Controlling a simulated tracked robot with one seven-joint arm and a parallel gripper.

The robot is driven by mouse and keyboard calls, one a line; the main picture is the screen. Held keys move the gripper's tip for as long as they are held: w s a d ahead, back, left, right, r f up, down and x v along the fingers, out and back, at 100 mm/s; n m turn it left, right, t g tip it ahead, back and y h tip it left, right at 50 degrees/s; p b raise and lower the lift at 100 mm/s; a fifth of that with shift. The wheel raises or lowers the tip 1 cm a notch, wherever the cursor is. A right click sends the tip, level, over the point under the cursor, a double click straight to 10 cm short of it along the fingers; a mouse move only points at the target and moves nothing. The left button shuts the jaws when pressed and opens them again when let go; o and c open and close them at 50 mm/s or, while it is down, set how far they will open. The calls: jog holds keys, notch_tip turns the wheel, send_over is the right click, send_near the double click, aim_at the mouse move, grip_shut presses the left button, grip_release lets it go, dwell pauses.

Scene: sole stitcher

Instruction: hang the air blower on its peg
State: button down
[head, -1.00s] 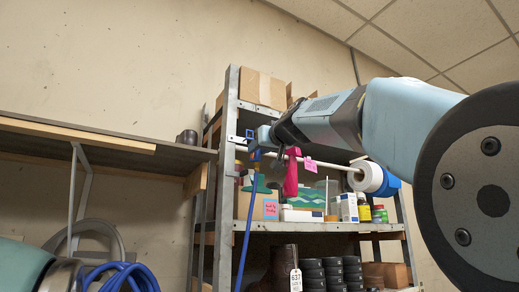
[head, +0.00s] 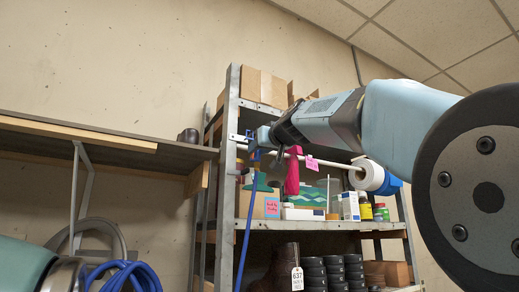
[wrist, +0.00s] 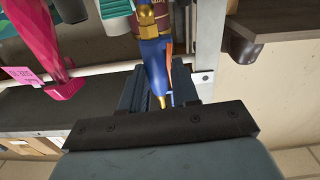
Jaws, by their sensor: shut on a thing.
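The air blower is blue with a brass end. It shows in the wrist view (wrist: 155,58) between the two jaws, and in the head view (head: 251,149) beside the shelf's front left post. My gripper (wrist: 157,88) is shut on it; in the head view my gripper (head: 264,137) is at the left end of a pale rail (head: 325,164). A blue hose (head: 246,215) hangs below the blower. A pale bracket (head: 238,138) with a hole stands out at the post, close to the blower. I cannot tell which part is the peg, or whether the blower touches it.
A magenta object (head: 292,175) hangs from the rail near my gripper, beside a pink tag (head: 311,163). A white roll (head: 369,175) is at the rail's right end. The metal shelf (head: 300,226) holds boxes and bottles. A wooden wall shelf (head: 110,145) is on the left.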

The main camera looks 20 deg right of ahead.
jog(key=shift+w+f, duration=0.1)
jog(key=shift+f, duration=0.25)
dwell(0.6)
jog(key=shift+c, duration=2.2)
grip_release()
jog(key=s+d, duration=0.2)
jog(key=s, duration=0.8)
jog(key=shift+w, duration=0.1)
